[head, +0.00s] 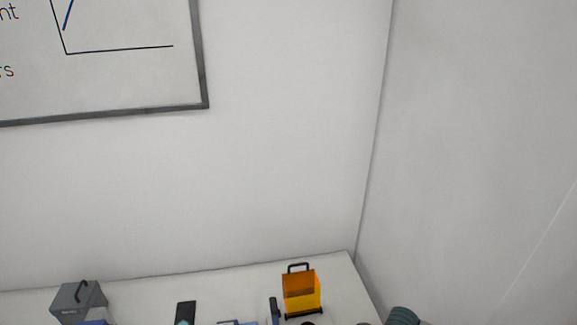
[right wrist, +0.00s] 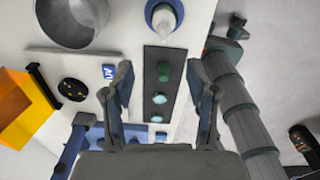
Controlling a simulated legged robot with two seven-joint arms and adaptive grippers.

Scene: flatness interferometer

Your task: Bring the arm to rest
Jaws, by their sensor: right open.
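My right gripper (right wrist: 160,90) shows in the right wrist view, its two fingers spread wide apart. It is open, with nothing held between the fingers. Beyond the fingers, a dark strip (right wrist: 152,65) with several small green and pale-blue round pieces lies on the white table. I cannot tell the exact gap between the fingertips and the table. Neither gripper shows in the head view, and my left gripper is in no view.
The white table (head: 230,290) runs along the wall, carrying a grey box (head: 70,303), a dark flat panel (head: 186,311) and an orange box (head: 301,290). In the right wrist view, a grey round vessel (right wrist: 50,22) and a white-tipped bottle (right wrist: 165,17) stand beyond the fingers.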

